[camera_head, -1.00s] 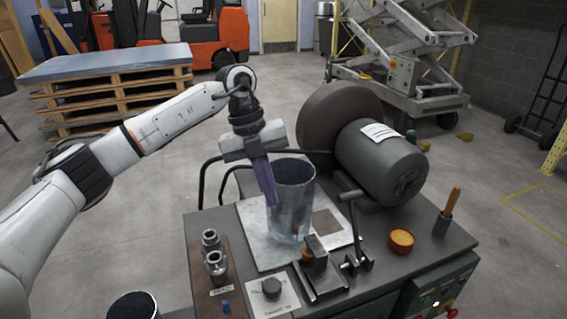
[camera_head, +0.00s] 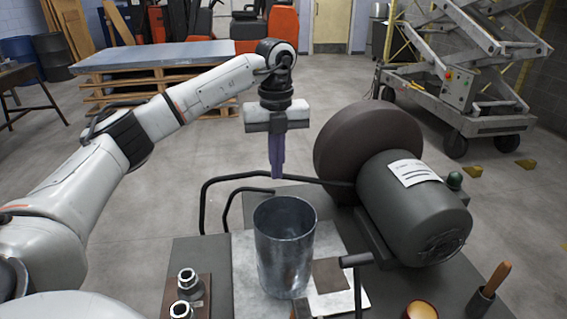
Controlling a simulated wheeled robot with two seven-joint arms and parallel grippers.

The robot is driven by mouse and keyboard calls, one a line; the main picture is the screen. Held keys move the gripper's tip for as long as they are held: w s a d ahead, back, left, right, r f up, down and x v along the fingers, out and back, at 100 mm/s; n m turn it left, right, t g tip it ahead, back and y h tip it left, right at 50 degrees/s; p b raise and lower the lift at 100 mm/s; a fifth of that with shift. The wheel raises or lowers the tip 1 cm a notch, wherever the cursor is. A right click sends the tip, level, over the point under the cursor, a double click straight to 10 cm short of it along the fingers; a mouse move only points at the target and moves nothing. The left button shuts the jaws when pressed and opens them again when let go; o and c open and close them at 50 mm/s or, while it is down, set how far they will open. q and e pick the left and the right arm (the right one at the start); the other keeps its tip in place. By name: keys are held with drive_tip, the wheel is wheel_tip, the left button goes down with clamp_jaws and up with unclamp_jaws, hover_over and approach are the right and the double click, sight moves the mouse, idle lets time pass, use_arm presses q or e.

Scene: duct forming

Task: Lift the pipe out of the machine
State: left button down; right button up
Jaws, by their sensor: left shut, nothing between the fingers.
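The pipe (camera_head: 283,255) is a grey metal cylinder, upright and open at the top. It stands on the light metal plate of the machine (camera_head: 200,258), beside the large dark wheel and motor. My left gripper (camera_head: 277,177) points down above the pipe's far rim, apart from it in the picture. Its purple fingers are together and hold nothing. The pipe's base shows on the plate near the lower edge of the view. My right gripper is out of view.
The dark wheel (camera_head: 365,140) and motor (camera_head: 415,210) stand right of the pipe. A bent black rail (camera_head: 225,180) runs behind it. Metal fittings (camera_head: 187,280) sit at the left, and a wooden-handled tool (camera_head: 496,280) and orange-rimmed cup (camera_head: 421,310) at the right.

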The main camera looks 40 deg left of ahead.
sight(279, 201)
use_arm(q)
drive_tip(key=d+f, duration=0.1)
drive_tip(key=f, duration=0.1)
drive_tip(key=s+d+f+p, duration=0.1)
drive_tip(key=f, duration=0.1)
drive_tip(key=s+d+f, duration=0.1)
drive_tip(key=f, duration=0.2)
drive_tip(key=shift+s, duration=0.2)
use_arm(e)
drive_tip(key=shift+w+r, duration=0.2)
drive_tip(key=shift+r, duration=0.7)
